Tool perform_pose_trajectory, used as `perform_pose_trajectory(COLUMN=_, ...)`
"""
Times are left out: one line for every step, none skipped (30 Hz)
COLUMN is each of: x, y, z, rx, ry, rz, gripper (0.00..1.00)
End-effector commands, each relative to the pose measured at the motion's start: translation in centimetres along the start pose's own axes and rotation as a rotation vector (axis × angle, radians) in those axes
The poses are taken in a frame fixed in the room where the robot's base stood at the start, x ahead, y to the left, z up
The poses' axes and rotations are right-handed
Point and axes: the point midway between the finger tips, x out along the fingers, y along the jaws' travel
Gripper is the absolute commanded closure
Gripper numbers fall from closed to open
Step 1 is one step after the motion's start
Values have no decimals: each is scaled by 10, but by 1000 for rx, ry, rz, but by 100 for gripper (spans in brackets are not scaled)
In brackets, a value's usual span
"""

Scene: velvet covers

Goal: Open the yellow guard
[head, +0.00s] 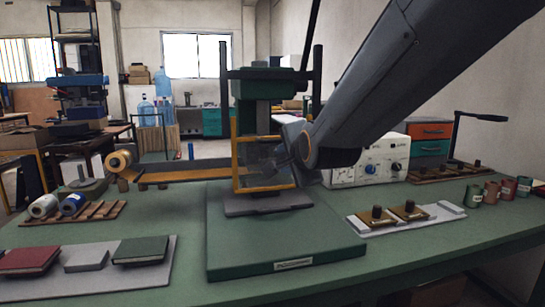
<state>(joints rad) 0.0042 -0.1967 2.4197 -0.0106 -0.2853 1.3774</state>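The yellow guard (237,150) is a yellow-framed box with clear panels on the front of a green press (256,85). The press stands on a green base plate (285,240) in the middle of the bench. My arm comes in from the upper right. My gripper (290,150) is at the guard's right side, overlapping its clear panel in the picture. I cannot tell whether it touches the guard. Its fingers are small and partly lost against the panel, so their opening is unclear. The arm's end hides part of the guard's right edge.
On the green bench (420,265), a tray with red and green books (140,250) lies at front left, and spools (72,203) sit behind it. A white control box (370,160) and small cups (474,194) stand at right. The bench front right is clear.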

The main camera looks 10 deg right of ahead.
Motion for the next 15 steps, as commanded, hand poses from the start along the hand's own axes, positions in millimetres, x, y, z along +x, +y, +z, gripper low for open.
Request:
perform_pose_trajectory(x=2, y=-13, z=-3, rx=62, ry=10, rz=-57, gripper=71)
perform_pose_trajectory(x=1, y=-20, z=-4, rx=95, ry=13, rz=-84, gripper=71)
perform_pose_trajectory(x=0, y=-28, z=-6, rx=131, ry=15, rz=-115, gripper=71)
perform_pose_trajectory(x=0, y=-33, z=-7, rx=153, ry=16, rz=-133, gripper=71)
perform_pose_trajectory(x=-1, y=-38, z=-8, rx=171, ry=17, rz=-148, gripper=71)
perform_pose_trajectory(x=-1, y=-41, z=-9, rx=187, ry=17, rz=-160, gripper=71)
perform_pose_trajectory(x=0, y=-44, z=-9, rx=196, ry=17, rz=-167, gripper=71)
perform_pose_trajectory(x=1, y=-45, z=-10, rx=202, ry=17, rz=-172, gripper=71)
perform_pose_trajectory(x=3, y=-47, z=-10, rx=205, ry=16, rz=-174, gripper=71)
perform_pose_trajectory(x=6, y=-47, z=-10, rx=205, ry=16, rz=-174, gripper=71)
perform_pose_trajectory(x=9, y=-48, z=-10, rx=205, ry=16, rz=-173, gripper=71)
perform_pose_trajectory(x=14, y=-48, z=-10, rx=205, ry=16, rz=-171, gripper=71)
perform_pose_trajectory(x=18, y=-48, z=-10, rx=204, ry=16, rz=-171, gripper=71)
perform_pose_trajectory(x=22, y=-49, z=-10, rx=204, ry=16, rz=-171, gripper=71)
perform_pose_trajectory(x=28, y=-49, z=-10, rx=204, ry=16, rz=-169, gripper=71)
